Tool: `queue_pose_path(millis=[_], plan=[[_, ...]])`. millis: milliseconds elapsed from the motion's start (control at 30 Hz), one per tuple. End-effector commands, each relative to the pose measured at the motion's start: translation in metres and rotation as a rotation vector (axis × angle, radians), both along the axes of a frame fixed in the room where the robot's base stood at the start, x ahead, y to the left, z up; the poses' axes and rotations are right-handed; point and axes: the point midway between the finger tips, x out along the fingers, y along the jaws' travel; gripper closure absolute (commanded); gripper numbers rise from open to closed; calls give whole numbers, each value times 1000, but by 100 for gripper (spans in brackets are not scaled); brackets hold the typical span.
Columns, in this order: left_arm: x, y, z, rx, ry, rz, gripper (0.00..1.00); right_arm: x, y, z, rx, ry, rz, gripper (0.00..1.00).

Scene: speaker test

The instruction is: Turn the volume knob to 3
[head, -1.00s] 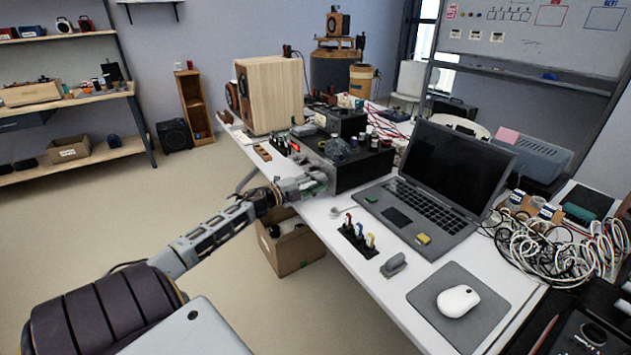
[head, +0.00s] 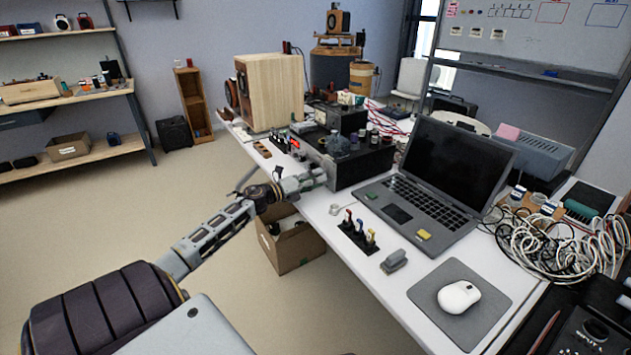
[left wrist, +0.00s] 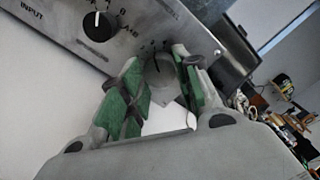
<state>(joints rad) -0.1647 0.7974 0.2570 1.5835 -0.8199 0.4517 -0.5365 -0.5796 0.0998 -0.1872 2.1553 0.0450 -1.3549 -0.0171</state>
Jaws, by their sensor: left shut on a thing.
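The amplifier (head: 368,166), a dark box with a metal front panel, stands on the white table. In the left wrist view its panel (left wrist: 62,12) shows a black knob (left wrist: 97,27) with a white line, near the word INPUT. A grey round knob (left wrist: 158,70) with a dark pointer line sits between the green pads of my left gripper (left wrist: 158,88). I take it as the volume knob; its scale marks are too small to read. The gripper is shut on it. In the head view my left gripper (head: 316,177) is at the amplifier's front. My right gripper is not in view.
A laptop (head: 432,185) stands right of the amplifier. In front are a black holder with coloured levers (head: 357,237), a grey mouse pad (head: 487,318) and tangled cables (head: 560,245). A wooden speaker (head: 275,92) stands behind. An open cardboard box (head: 293,250) is on the floor below my arm.

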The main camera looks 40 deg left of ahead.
Motion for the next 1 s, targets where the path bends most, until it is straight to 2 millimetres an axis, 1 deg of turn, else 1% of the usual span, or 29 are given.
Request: queue_pose_path(millis=[33, 500, 533, 667, 1000], plan=[[-1, -1, -3, 10, 1, -4, 91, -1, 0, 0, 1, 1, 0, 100], [-1, -1, -3, 24, -2, -3, 91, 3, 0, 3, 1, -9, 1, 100], [-1, -2, -3, 24, -2, -3, 64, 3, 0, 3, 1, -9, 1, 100], [0, -1, -2, 24, -4, -3, 47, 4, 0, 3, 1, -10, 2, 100], [0, 0, -1, 24, -6, 0, 46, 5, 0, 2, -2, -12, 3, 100]])
